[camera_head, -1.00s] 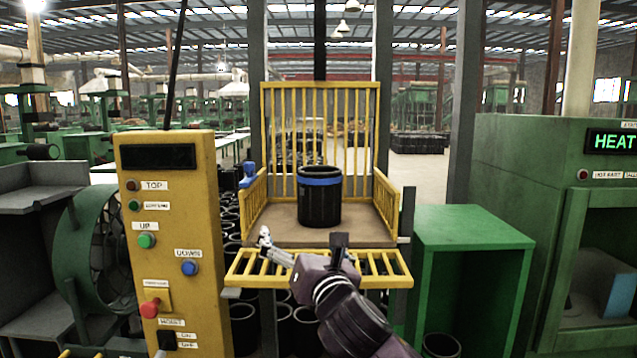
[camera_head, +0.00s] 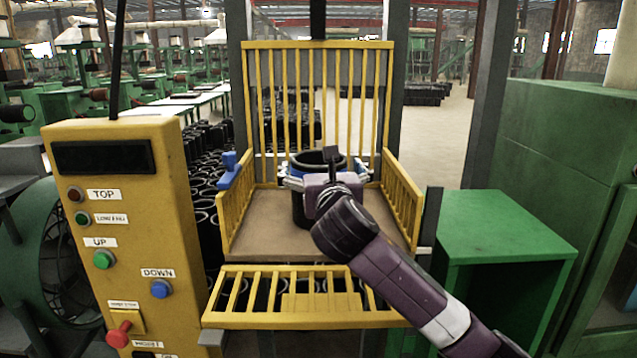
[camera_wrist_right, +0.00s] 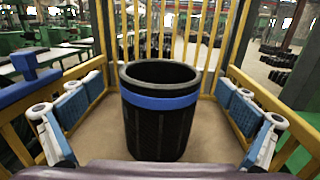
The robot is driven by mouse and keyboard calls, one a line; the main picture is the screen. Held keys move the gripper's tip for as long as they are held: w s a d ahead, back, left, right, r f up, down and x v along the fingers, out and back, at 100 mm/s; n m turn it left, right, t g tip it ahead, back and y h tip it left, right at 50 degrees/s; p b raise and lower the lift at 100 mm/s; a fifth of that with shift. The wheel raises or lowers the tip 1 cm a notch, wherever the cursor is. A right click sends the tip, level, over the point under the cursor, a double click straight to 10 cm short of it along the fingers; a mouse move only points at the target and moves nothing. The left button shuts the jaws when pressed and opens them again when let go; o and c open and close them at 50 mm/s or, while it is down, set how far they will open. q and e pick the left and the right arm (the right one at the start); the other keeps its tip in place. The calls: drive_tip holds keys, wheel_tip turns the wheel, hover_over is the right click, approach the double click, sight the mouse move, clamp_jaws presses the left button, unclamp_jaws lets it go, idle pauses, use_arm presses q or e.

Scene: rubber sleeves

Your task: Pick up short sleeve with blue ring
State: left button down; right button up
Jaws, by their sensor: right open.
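The short black sleeve with a blue ring (camera_wrist_right: 160,115) stands upright on the brown floor of the yellow lift cage. In the head view the sleeve (camera_head: 301,210) is partly hidden behind my right gripper (camera_head: 328,180). In the right wrist view my right gripper (camera_wrist_right: 152,132) is open, one blue-padded finger on each side of the sleeve. Gaps show between the pads and the sleeve. My left gripper is not in view.
The yellow cage (camera_head: 403,200) has side rails, a tall back grille and a lowered front flap (camera_head: 300,318). A yellow control box (camera_head: 125,230) stands left, a green cabinet (camera_head: 510,235) right. Several black sleeves (camera_head: 205,190) stand behind the cage's left side.

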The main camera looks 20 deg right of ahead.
sight(307, 162)
drive_tip(key=w+p, duration=0.1)
drive_tip(key=w, duration=0.2)
drive_tip(key=w+d+p, duration=0.1)
drive_tip(key=w, duration=0.2)
drive_tip(key=shift+w+d+f+p, duration=0.1)
drive_tip(key=shift+f+p, duration=0.05)
drive_tip(key=shift+p, duration=0.25)
drive_tip(key=shift+c, duration=0.3)
drive_tip(key=shift+w+f, duration=0.1)
drive_tip(key=shift+c, duration=1.2)
drive_tip(key=c, duration=1.5)
drive_tip(key=shift+r, duration=0.2)
